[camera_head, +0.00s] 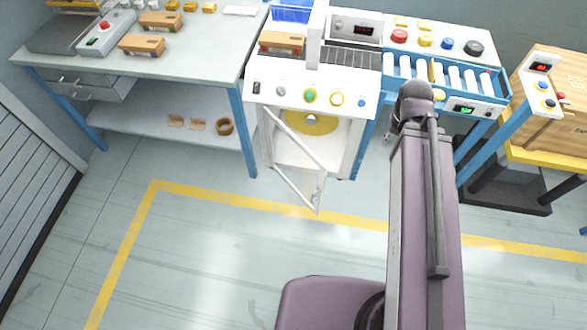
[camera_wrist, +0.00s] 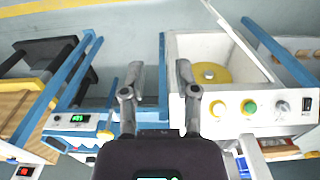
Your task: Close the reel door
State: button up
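The reel door (camera_head: 319,190) is a thin white frame that stands open, swung out from the front of the white reel cabinet (camera_head: 357,130). Through the opening a yellow reel (camera_head: 318,126) shows inside. In the wrist view, the open door (camera_wrist: 240,38) juts toward the top, beside the yellow reel (camera_wrist: 212,73). My gripper (camera_wrist: 160,70) is open and empty, its two fingers apart in front of the cabinet's side edge. It does not touch the door.
A workbench (camera_head: 220,60) with boxes stands left of the cabinet. A blue-framed roller conveyor (camera_head: 440,75) is at the right, with a wooden crate (camera_head: 560,80) beyond. The floor in front is clear, with a yellow line (camera_head: 250,203). Buttons (camera_wrist: 248,107) line the cabinet's front panel.

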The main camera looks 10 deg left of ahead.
aim_at(322, 174)
jog(key=u, duration=0.7)
jog(key=k, duration=0.7)
jog(key=z, duration=0.6)
